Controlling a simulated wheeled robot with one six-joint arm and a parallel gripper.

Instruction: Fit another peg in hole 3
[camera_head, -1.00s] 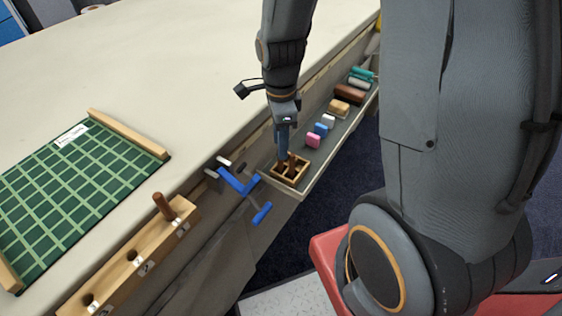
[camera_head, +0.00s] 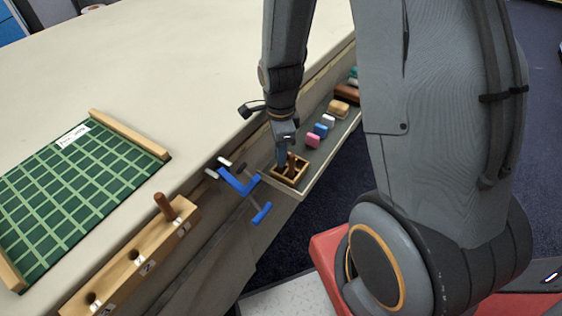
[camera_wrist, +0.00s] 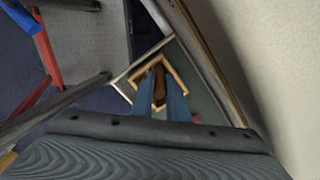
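The peg block (camera_head: 120,262) is a long wooden bar at the table's front edge, with numbered white labels too small to read surely. A brown peg (camera_head: 166,207) stands upright in its far hole; the middle hole (camera_head: 133,255) and near hole (camera_head: 91,298) look empty. A small wooden box (camera_head: 276,176) with dividers holds brown pegs. My gripper (camera_head: 284,160) points down into this box. In the wrist view its two blue-grey fingers (camera_wrist: 161,92) lie either side of a brown peg (camera_wrist: 159,84). I cannot tell whether they touch it.
The box sits at the near end of a grey side tray (camera_head: 315,160) holding pink, blue, white and brown blocks.

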